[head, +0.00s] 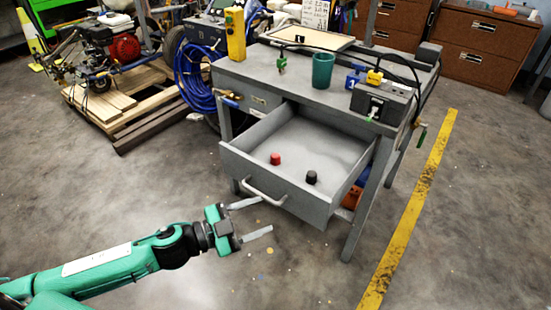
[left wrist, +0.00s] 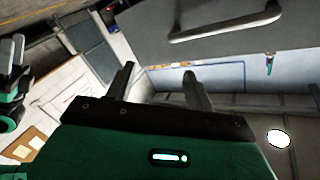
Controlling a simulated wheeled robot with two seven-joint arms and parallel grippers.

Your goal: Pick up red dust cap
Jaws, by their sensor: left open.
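The red dust cap (head: 275,158) lies in the open drawer (head: 287,207) of the grey workbench, left of a black cap (head: 311,177) in the same drawer. My left gripper (head: 258,218) is open and empty, in front of the drawer and to the left of its handle in the head view. In the left wrist view its two fingers (left wrist: 159,84) stand apart with nothing between them. The drawer's handle (left wrist: 225,24) shows above them there. The red cap is not visible in the left wrist view.
The drawer's front wall and handle (head: 264,192) stand between my left gripper and the caps. A teal cup (head: 322,70) and a yellow box (head: 235,35) stand on the bench top. A blue hose (head: 190,75) hangs left. The floor around the gripper is clear.

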